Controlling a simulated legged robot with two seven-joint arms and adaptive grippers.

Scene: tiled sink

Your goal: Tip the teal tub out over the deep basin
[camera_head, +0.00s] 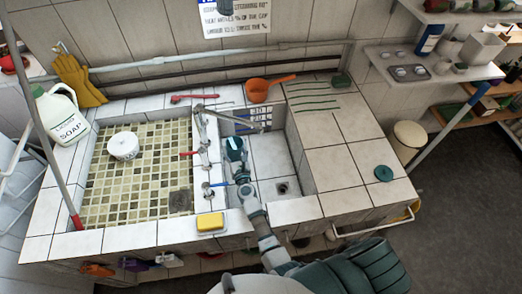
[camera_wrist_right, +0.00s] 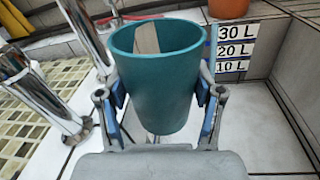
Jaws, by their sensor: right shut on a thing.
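The teal tub (camera_head: 235,146) is over the deep basin (camera_head: 270,163), near its left wall. My right gripper (camera_head: 238,163) is shut on it. In the right wrist view the tub (camera_wrist_right: 155,90) is between the two blue-padded fingers of the gripper (camera_wrist_right: 160,98), which press its sides. The tub looks about upright, with its mouth up. A pale beige patch shows inside the tub; I cannot tell what it is. The basin floor has a drain (camera_head: 282,188). My left gripper is not in view.
A metal tap (camera_head: 212,122) stands close left of the tub. An orange dipper (camera_head: 258,91) sits behind. Litre marks (camera_wrist_right: 231,50) line the basin wall. A yellow sponge (camera_head: 210,221) lies in front. The right counter is mostly clear.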

